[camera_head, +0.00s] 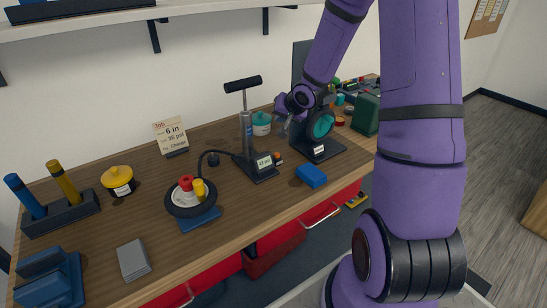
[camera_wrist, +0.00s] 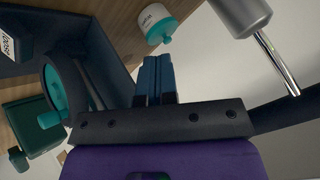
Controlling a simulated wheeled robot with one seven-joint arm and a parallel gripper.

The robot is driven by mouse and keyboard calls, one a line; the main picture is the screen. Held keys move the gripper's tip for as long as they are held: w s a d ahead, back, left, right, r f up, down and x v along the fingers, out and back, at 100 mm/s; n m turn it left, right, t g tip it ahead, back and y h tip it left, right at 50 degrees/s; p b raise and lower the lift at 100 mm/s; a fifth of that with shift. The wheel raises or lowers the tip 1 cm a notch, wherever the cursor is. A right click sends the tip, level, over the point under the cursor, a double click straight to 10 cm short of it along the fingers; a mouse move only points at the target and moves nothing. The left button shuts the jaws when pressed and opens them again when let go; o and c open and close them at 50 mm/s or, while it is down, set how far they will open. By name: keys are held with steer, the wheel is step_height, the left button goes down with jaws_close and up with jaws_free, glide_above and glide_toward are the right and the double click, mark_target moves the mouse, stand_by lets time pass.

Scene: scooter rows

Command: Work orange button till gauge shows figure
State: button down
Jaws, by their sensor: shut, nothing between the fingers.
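The orange button (camera_head: 278,157) is a small round knob at the foot of the black-handled pump (camera_head: 246,130), beside the gauge (camera_head: 264,161). The gauge is a pale plate with a figure in psi, its digits too small to read surely. My gripper (camera_head: 283,130) is above the bench, behind and to the right of the pump, apart from the button. In the wrist view my gripper (camera_wrist: 154,75) shows its blue fingers together, with nothing between them. The pump's grey barrel and chrome rod (camera_wrist: 277,62) are at the upper right there. The button is not identifiable in the wrist view.
A job card (camera_head: 170,135) reads 6 in, 35 psi. A wheel (camera_head: 176,209) on a blue stand is hosed to the pump. A teal-lidded jar (camera_head: 261,118), a black stand with a teal disc (camera_head: 320,124) and a blue block (camera_head: 311,176) are near. Front bench is partly clear.

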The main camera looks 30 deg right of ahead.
mark_target(277, 155)
steer(key=shift+w+a+f+y, duration=0.1)
steer(key=shift+f+y, duration=0.05)
steer(key=shift+f, duration=0.4)
steer(key=shift+w+a+f+y, duration=0.1)
steer(key=shift+f+y, duration=0.05)
steer(key=shift+f, duration=0.4)
steer(key=shift+f, duration=4.4)
steer(key=shift+f, duration=0.15)
steer(key=shift+f, duration=0.25)
steer(key=shift+f, duration=0.45)
steer(key=shift+r, duration=0.9)
